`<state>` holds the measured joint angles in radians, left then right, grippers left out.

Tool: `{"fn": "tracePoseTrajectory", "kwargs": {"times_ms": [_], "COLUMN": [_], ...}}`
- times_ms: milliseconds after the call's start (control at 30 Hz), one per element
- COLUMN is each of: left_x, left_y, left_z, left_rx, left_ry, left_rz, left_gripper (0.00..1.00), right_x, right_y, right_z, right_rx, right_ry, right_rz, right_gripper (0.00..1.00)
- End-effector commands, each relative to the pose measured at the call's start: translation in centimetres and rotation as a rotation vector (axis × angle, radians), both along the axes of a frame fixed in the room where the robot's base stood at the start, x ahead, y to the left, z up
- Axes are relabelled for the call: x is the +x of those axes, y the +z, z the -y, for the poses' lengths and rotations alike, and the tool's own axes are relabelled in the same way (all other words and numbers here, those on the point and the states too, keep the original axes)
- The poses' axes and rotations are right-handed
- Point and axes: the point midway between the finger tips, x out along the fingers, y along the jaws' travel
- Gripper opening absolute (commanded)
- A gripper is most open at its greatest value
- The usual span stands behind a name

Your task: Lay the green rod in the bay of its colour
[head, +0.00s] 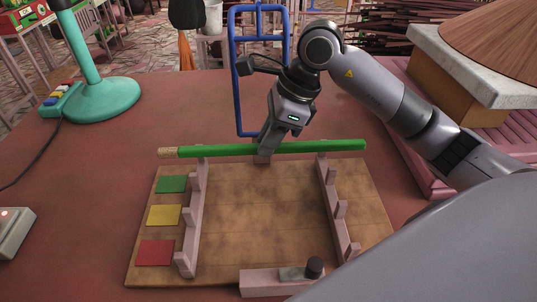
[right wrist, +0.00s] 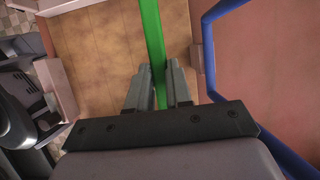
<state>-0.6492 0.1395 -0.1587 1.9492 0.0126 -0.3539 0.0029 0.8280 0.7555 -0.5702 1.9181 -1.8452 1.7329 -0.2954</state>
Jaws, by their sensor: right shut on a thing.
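The green rod (head: 215,150) has a bare tan tip at its left end. It lies crosswise over the far ends of two pink notched rails, the left rail (head: 190,215) and the right rail (head: 337,205). My right gripper (head: 264,152) is shut on the rod near its middle, and the right wrist view shows the rod (right wrist: 152,35) between the fingers (right wrist: 159,90). I cannot tell whether the rod touches the rails. Green (head: 171,184), yellow (head: 164,215) and red (head: 155,253) squares mark the bays on the wooden board (head: 262,215). My left gripper is out of view.
A blue frame (head: 238,90) stands just behind the rod. A pink block with a dark knob (head: 314,267) is at the board's front edge. A teal stand (head: 97,98) is at the back left, and a grey box (head: 13,232) at the left.

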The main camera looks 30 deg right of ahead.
Motion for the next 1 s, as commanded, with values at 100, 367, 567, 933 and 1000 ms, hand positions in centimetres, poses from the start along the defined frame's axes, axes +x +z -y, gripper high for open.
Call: {"fn": "tracePoseTrajectory", "kwargs": {"times_ms": [100, 367, 567, 933, 1000], "left_x": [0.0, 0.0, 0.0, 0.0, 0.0], "left_y": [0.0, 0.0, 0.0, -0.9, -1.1], "left_z": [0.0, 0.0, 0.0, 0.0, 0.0], "left_rx": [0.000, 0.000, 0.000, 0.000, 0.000], "left_ry": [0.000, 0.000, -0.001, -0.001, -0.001], "left_rz": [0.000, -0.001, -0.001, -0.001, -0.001], "left_gripper": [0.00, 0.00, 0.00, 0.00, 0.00], "right_x": [0.0, -0.1, 0.0, 0.0, 0.0], "right_y": [-0.8, -3.8, -4.5, -5.3, -5.5], "right_z": [0.0, 0.0, 0.0, 0.0, 0.0], "right_rx": [0.001, 0.001, 0.001, 0.001, 0.001], "right_ry": [-0.001, -0.001, 0.001, 0.000, 0.000], "right_rz": [0.001, -0.004, 0.002, 0.001, 0.001], "right_gripper": [0.00, 0.00, 0.00, 0.00, 0.00]}}
